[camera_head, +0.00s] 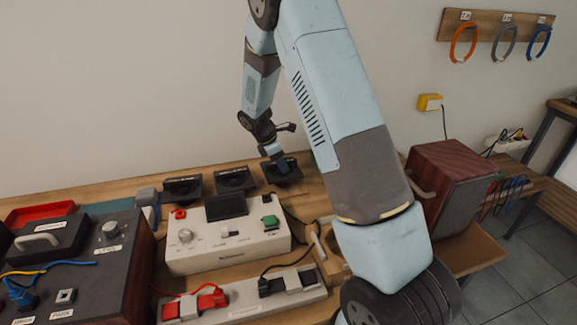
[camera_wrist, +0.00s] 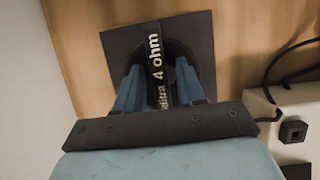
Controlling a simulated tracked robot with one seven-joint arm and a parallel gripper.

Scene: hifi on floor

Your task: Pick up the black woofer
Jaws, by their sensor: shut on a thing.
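A square black woofer (camera_wrist: 198,32) with a round cone lies flat on the wooden surface in the wrist view. A raised dark bar with white lettering ending in "4 ohm" crosses its middle. My gripper (camera_wrist: 158,72) is shut on this bar, with one blue finger on each side. In the head view, my gripper (camera_head: 280,163) reaches down onto the rightmost black woofer (camera_head: 290,176) of a row of three. The middle woofer (camera_head: 236,181) and the left woofer (camera_head: 183,190) lie beside it. My fingers hide part of the held woofer's cone.
A white control box (camera_head: 228,247) with a dark screen and buttons stands just in front of the row. Black cables (camera_wrist: 292,60) run nearby. A reddish-brown wooden box (camera_head: 450,180) stands to the right. The wall is close behind.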

